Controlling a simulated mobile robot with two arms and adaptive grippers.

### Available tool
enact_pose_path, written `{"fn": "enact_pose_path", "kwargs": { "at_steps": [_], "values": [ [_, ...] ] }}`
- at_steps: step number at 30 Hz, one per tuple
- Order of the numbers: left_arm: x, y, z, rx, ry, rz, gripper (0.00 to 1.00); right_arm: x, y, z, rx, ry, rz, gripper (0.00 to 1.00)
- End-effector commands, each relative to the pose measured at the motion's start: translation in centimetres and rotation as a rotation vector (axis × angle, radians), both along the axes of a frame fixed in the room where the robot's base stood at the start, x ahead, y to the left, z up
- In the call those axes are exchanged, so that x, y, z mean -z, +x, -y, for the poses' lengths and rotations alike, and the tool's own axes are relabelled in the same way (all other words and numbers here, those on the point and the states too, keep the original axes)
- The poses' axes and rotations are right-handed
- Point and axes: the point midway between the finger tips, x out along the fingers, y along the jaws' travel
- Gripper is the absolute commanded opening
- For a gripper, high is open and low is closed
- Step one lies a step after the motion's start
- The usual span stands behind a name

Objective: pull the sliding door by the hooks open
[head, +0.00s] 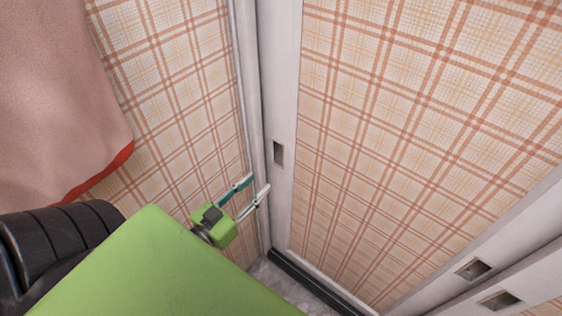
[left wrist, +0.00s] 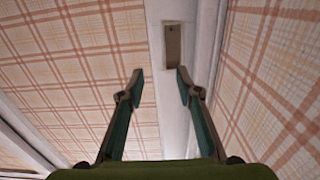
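The sliding door (head: 400,130) has an orange plaid panel in a white frame. A small recessed pull (head: 278,152) sits in its left stile; a recessed pull also shows at the top of the left wrist view (left wrist: 173,45). My left gripper (head: 257,186) is open and empty, its fingers apart. In the head view its tips are just below and left of the pull. In the left wrist view (left wrist: 160,74) the tips are below the pull, the right one nearer to it. I see no clear contact. No hooks show, and my right gripper is out of view.
A pink cloth (head: 60,90) with a red hem hangs at the upper left, before a plaid wall (head: 175,80). Two more recessed pulls (head: 473,268) (head: 500,300) are in white frames at the lower right. A dark floor track (head: 300,280) runs below the door.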

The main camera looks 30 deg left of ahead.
Motion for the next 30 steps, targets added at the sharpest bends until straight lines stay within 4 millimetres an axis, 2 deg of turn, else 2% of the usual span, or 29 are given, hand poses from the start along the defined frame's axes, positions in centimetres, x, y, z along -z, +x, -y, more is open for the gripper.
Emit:
{"fn": "enact_pose_path", "kwargs": {
  "at_steps": [1, 9, 15, 21, 30],
  "values": [
    [-0.2, 1.1, 0.1, -0.001, 0.0, 0.005, 0.32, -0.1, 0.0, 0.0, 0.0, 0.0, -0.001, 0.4],
    [-0.2, 6.5, 0.5, 0.0, 0.0, 0.003, 0.32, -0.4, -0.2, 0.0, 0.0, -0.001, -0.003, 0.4],
    [0.0, 9.5, 0.8, 0.0, -0.001, 0.001, 0.32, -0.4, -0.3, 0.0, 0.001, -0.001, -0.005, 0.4],
    [0.0, 11.1, 0.9, 0.0, 0.0, -0.001, 0.32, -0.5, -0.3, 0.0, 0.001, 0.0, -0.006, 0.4],
    [0.1, 11.3, 0.9, 0.0, 0.0, -0.002, 0.32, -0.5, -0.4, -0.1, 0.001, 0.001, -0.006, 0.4]
  ]
}}
